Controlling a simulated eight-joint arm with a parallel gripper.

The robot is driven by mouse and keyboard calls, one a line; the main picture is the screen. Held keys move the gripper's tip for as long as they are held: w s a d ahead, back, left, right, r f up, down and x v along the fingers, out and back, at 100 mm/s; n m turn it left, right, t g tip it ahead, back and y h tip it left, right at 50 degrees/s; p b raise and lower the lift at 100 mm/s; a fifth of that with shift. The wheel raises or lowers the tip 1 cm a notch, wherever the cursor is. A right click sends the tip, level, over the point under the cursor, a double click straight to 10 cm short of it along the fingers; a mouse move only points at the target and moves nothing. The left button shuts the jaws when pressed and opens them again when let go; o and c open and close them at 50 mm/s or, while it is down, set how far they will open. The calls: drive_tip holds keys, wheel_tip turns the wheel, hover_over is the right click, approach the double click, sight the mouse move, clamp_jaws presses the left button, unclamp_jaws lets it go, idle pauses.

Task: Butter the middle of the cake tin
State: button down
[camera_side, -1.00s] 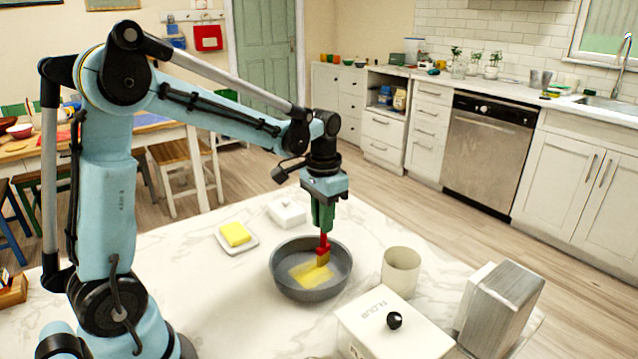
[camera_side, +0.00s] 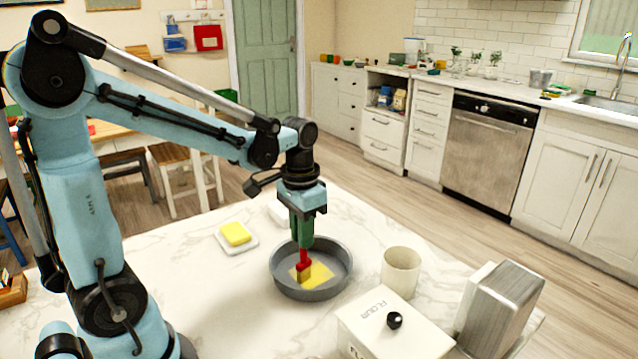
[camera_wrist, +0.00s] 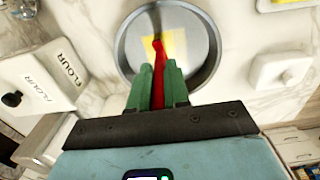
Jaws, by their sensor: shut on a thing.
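The grey round cake tin (camera_side: 337,283) stands on the marble counter, with a yellow patch of butter (camera_side: 321,272) on the middle of its floor. My gripper (camera_side: 303,246) is shut on a red-handled brush (camera_side: 304,258) and holds it upright over the tin. The brush's tan bristles are down inside the tin at the left part of the yellow patch; they look in contact with the floor. In the wrist view the green fingers (camera_wrist: 160,88) hold the red handle (camera_wrist: 158,55) over the cake tin (camera_wrist: 128,45). A butter block (camera_side: 235,233) lies on a white dish (camera_side: 240,247).
A white lidded box (camera_side: 279,213) is behind the tin, partly hidden by my arm. A cream cup (camera_side: 400,271) stands right of the tin. A white flour box (camera_side: 380,338) with a black knob and a grey metal block (camera_side: 505,308) are at front right.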

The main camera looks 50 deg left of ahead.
drive_tip(key=shift+w+d, duration=0.6)
drive_tip(key=shift+w, duration=2.95)
wheel_tip(320, 180, up, 8)
drive_tip(key=shift+s, duration=0.1)
